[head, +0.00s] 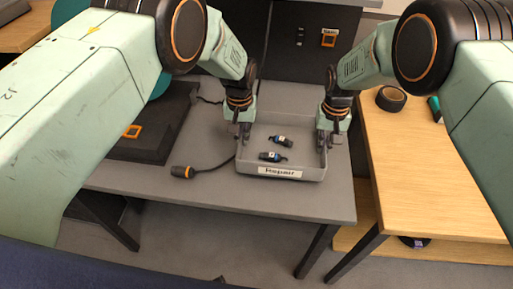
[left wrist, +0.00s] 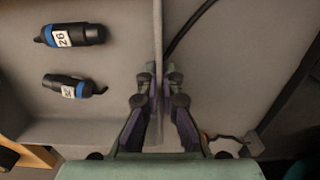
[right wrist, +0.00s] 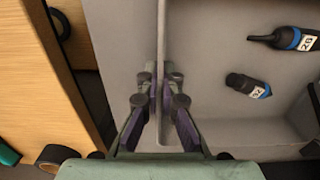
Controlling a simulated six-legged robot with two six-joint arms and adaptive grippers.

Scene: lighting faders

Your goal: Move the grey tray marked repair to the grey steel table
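The grey tray (head: 281,184), labelled Repair on its front wall, is on the grey table (head: 215,195) near its right end. I cannot tell whether its base touches the top. Two dark connectors with blue bands (head: 281,140) (head: 271,156) lie inside. My left gripper (head: 243,137) is shut on the tray's left wall; the left wrist view shows a finger on each side of that wall (left wrist: 157,35). My right gripper (head: 326,140) is shut on the right wall, which shows between its fingers in the right wrist view (right wrist: 161,35).
A cable with an orange-ringed dark plug (head: 183,172) lies left of the tray. A black panel (head: 150,130) is farther left. A wooden table (head: 415,150) with a dark roll (head: 391,98) stands close on the right. A dark cabinet (head: 310,45) rises behind.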

